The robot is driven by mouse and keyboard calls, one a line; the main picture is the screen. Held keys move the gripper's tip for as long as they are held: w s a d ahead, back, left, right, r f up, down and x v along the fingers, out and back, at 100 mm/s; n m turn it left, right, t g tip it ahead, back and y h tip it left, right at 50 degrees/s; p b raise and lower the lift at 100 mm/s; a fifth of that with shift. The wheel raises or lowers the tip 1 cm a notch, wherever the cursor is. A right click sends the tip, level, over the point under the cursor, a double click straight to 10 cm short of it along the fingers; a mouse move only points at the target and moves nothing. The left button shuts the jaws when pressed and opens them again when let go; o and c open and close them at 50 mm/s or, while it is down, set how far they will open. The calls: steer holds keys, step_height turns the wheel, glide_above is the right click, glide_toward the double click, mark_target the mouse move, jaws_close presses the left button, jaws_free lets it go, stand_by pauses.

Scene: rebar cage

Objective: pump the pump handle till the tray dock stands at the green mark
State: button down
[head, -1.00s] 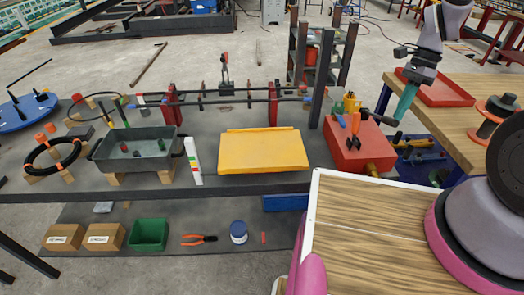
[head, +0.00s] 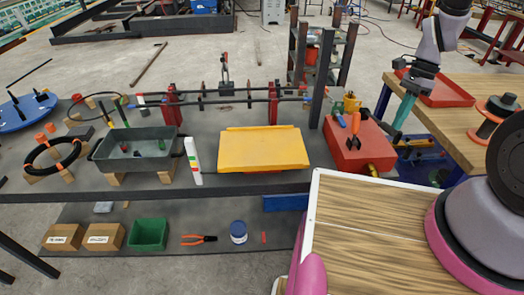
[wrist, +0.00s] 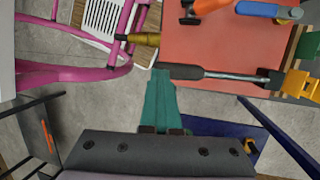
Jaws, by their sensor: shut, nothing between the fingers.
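The pump handle (wrist: 190,72) shows in the wrist view as a black grip on a metal rod, running to a yellow bracket (wrist: 299,86) at the red pump box (wrist: 220,42). My gripper (wrist: 160,72) is shut and empty, its teal fingers at the free end of the grip; I cannot tell if they touch it. In the head view my gripper (head: 400,122) is right of the red box (head: 350,156). The yellow tray dock (head: 262,150) lies flat on the bench beside a white post (head: 193,160) with red and green marks. Its exact height against the green is hard to read.
Tools with orange and blue handles lie on the red box. A grey tray (head: 108,150) on wooden blocks stands left of the post. A dark upright (head: 319,75) rises behind the box. A wooden table (head: 455,125) is at the right.

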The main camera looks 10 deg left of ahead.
steer(key=shift+s+f, duration=0.1)
steer(key=shift+f, duration=0.15)
steer(key=shift+s+f, duration=0.1)
steer(key=shift+f, duration=0.45)
steer(key=shift+s+d+f, duration=0.1)
steer(key=shift+f, duration=0.6)
steer(key=shift+f, duration=0.15)
steer(key=shift+w+a+r, duration=0.15)
steer(key=shift+w+r, duration=0.3)
steer(key=shift+r, duration=0.95)
steer(key=shift+w+a+r, duration=0.15)
steer(key=shift+w+r, duration=0.3)
steer(key=shift+r, duration=0.9)
steer(key=shift+w+a+r, duration=0.15)
steer(key=shift+w+r, duration=0.3)
steer(key=shift+r, duration=0.95)
steer(key=shift+f, duration=0.15)
